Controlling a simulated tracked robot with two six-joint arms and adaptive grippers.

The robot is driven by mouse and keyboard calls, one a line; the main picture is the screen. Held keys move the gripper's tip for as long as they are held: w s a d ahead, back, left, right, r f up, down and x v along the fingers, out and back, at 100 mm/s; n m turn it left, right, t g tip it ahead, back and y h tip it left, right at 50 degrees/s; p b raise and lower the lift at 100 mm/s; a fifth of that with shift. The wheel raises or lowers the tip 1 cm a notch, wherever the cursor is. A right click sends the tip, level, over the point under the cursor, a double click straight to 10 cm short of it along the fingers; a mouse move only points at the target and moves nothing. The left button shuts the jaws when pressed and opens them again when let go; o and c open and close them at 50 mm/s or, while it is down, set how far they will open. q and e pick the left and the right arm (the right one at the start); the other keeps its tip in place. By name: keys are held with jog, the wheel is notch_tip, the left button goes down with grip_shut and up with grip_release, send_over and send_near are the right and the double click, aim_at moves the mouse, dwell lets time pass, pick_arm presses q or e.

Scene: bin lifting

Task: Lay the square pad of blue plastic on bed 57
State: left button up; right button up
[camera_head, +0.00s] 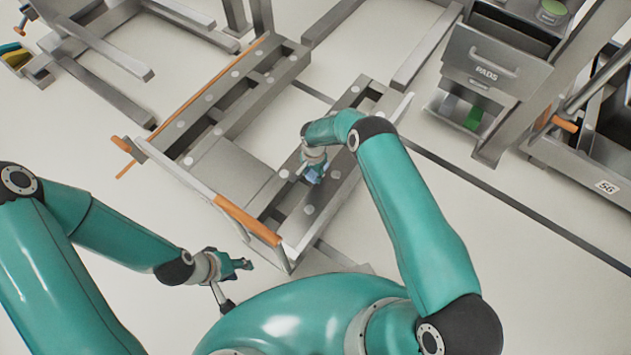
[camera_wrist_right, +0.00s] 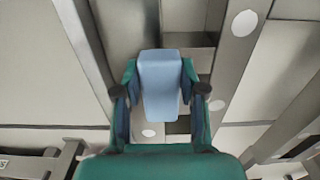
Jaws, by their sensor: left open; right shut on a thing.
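The blue plastic pad (camera_wrist_right: 160,68) is between the two fingers of my right gripper (camera_wrist_right: 160,88) in the right wrist view. In the head view my right gripper (camera_head: 313,176) holds it over the right rail of a grey metal frame (camera_head: 232,172) with round pale discs; the pad is mostly hidden there. No number 57 is legible, so I cannot tell whether this frame is bed 57. I cannot tell whether the pad touches it. My left gripper (camera_head: 238,265) is open and empty, left of the frame's near end.
A grey cabinet with a drawer marked PADS (camera_head: 492,67) stands at the upper right. A green block (camera_head: 473,117) lies below it. A unit labelled 56 (camera_head: 607,187) is at the far right. An orange-sleeved bar (camera_head: 248,220) crosses the frame's near side. Pale floor is free at lower right.

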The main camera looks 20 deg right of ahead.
jog(key=shift+f+b, duration=1)
jog(key=shift+f, duration=1.9)
jog(key=shift+f, duration=0.2)
jog(key=o, duration=1.2)
jog(key=shift+r, duration=0.1)
jog(key=shift+c, duration=0.2)
